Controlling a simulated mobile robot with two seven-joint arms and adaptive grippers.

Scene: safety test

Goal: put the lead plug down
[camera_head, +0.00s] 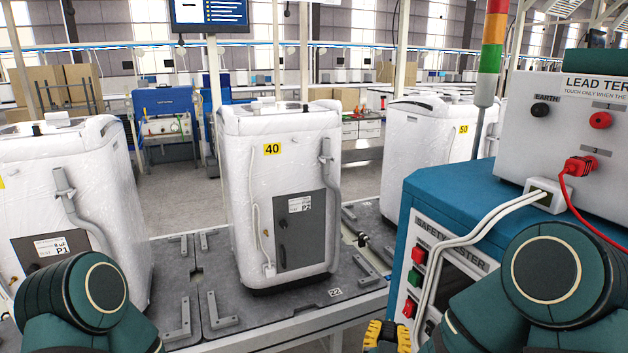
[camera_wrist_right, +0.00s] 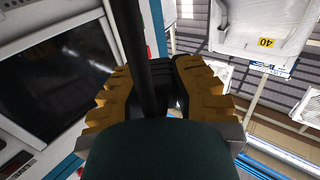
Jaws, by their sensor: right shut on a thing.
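My right gripper (camera_head: 384,336) shows its yellow fingers at the bottom edge of the head view, in front of the teal safety tester cabinet (camera_head: 470,195). In the right wrist view, my right gripper (camera_wrist_right: 168,95) is shut on a dark thing, which I take to be the lead plug (camera_wrist_right: 162,84). A dark cable or rod (camera_wrist_right: 129,35) runs up from between the fingers. The plug's shape is mostly hidden. A red plug (camera_head: 579,166) with a red cable sits in the lead terminal box (camera_head: 550,130). My left gripper is out of view.
A white-wrapped appliance marked 40 (camera_head: 285,190) stands on a grey bench (camera_head: 215,270). Another wrapped unit (camera_head: 70,180) is at left, one marked 50 (camera_head: 425,145) behind. White cables (camera_head: 480,232) hang over the cabinet front beside its red and green buttons (camera_head: 416,277).

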